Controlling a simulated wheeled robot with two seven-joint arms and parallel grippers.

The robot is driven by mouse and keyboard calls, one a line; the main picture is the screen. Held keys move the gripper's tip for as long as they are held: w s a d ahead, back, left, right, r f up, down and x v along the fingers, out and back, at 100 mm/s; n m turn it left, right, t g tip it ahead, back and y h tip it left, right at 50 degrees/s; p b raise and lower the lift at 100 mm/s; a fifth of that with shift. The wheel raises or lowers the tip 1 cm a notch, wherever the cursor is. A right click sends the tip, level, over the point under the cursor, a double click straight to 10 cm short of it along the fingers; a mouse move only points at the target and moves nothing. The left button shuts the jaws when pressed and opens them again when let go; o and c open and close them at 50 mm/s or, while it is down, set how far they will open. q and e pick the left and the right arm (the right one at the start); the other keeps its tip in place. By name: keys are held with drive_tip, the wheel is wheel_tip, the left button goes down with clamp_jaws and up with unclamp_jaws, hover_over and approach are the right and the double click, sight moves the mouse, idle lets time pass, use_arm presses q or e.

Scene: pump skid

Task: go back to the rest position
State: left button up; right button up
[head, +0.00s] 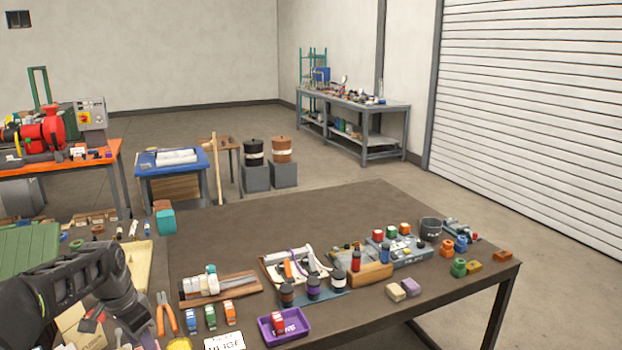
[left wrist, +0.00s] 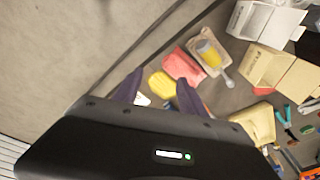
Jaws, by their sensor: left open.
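My left arm comes in from the left in the head view, over the cluttered left end of the dark table (head: 320,225). Its gripper (head: 128,335) points down near the bottom edge, and its fingertips are hard to make out there. In the left wrist view my left gripper (left wrist: 158,92) shows two dark fingers spread apart, with nothing held between them. A yellow object (left wrist: 163,86) and a red object (left wrist: 184,66) lie beyond the fingers. My right gripper is in neither view.
Orange-handled pliers (head: 166,313), several small coloured bottles and a purple tray (head: 284,326) lie right of my left gripper. A green crate-like object (head: 28,250) stands at left. Open boxes (left wrist: 265,66) show in the wrist view. The table's far middle is clear.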

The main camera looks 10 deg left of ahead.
use_arm(q)
drive_tip(key=w+d+f+n+t+h, duration=0.1)
drive_tip(key=w+d+f+n+t, duration=0.2)
drive_tip(key=d+f, duration=0.7)
drive_tip(key=s+d+f+n+h, duration=0.1)
drive_tip(key=s+d+f+n, duration=0.3)
drive_tip(key=d+f, duration=0.8)
drive_tip(key=s+d+f+g, duration=0.1)
drive_tip(key=s+d+f, duration=0.2)
drive_tip(key=s, duration=0.6)
drive_tip(key=s+d+f+g+h, duration=0.1)
drive_tip(key=s+d+f+g, duration=0.1)
drive_tip(key=s+d+f, duration=0.2)
drive_tip(key=s+d+f+g+h, duration=0.1)
drive_tip(key=s+d+f, duration=0.3)
drive_tip(key=s, duration=0.9)
drive_tip(key=shift+s+d, duration=0.35)
drive_tip(key=shift+d, duration=0.85)
drive_tip(key=shift+r, duration=0.1)
